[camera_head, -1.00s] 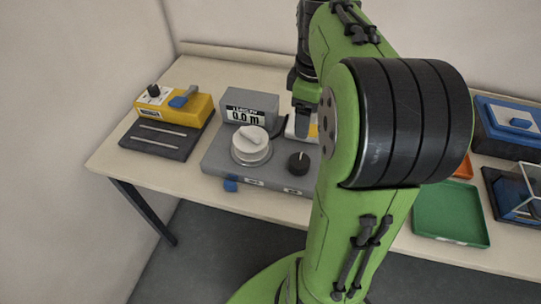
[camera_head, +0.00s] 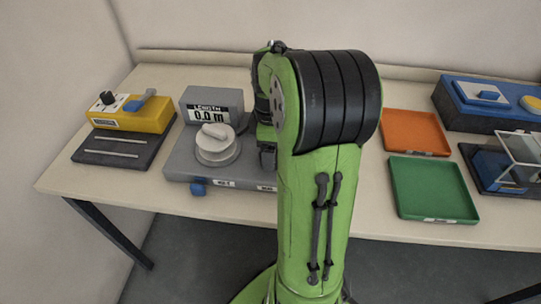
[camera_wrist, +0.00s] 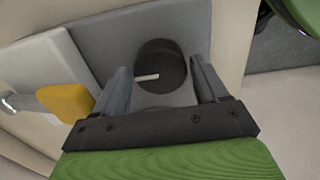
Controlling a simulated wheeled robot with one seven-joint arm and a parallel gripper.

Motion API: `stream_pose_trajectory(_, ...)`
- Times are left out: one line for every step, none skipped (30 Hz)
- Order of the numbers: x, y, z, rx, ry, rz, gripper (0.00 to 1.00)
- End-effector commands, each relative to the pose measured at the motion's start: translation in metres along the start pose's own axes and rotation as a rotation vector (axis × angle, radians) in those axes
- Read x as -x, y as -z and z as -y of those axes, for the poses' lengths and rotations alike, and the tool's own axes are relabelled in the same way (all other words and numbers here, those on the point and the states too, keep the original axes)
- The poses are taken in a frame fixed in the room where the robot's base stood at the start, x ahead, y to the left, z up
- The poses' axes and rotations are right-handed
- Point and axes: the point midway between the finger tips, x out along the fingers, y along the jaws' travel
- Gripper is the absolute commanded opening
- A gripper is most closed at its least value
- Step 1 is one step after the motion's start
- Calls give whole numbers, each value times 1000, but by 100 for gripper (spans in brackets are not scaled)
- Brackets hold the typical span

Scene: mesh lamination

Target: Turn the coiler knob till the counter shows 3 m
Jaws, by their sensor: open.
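The grey coiler (camera_head: 180,160) stands on the table, and its counter (camera_head: 208,114) reads 0.0 m. A white round part with a raised bar (camera_head: 217,147) is on its top. The black coiler knob (camera_wrist: 160,65), with a white pointer line, shows in the wrist view; in the head view my arm and gripper hide it. My gripper (camera_wrist: 160,80) is open, one finger on either side of the knob, with gaps visible. In the head view my gripper (camera_head: 267,155) is at the coiler's right part.
A yellow device (camera_head: 130,115) with a dark base stands left of the coiler. An orange tray (camera_head: 415,132), a green tray (camera_head: 432,188) and a blue device (camera_head: 485,105) are to the right.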

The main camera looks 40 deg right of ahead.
Motion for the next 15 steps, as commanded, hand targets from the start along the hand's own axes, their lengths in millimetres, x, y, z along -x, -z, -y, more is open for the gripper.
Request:
stream_pose_trajectory(-3, 0, 0, 0, 1, 0, 73)
stream_pose_trajectory(-4, 0, 0, 0, 0, 0, 73)
stream_pose_trajectory(-4, 0, 0, 0, 0, 0, 73)
stream_pose_trajectory(-4, 0, 0, 0, 0, 0, 73)
stream_pose_trajectory(-3, 0, 0, 0, -1, 0, 73)
stream_pose_trajectory(-3, 0, 0, 1, 0, 0, 73)
stream_pose_trajectory(-3, 0, 0, 1, 0, 0, 73)
stream_pose_trajectory(-3, 0, 0, 1, 0, 0, 73)
stream_pose_trajectory(-3, 0, 0, 1, 0, 0, 68)
stream_pose_trajectory(-3, 0, 0, 1, 0, 0, 64)
stream_pose_trajectory(-3, 0, 0, 1, 0, 0, 59)
stream_pose_trajectory(-3, 0, 0, 1, 0, 0, 53)
stream_pose_trajectory(-3, 0, 0, 1, 0, 0, 48)
stream_pose_trajectory(-3, 0, 0, 1, 0, 0, 44)
stream_pose_trajectory(-2, 0, 0, 1, 0, 0, 38)
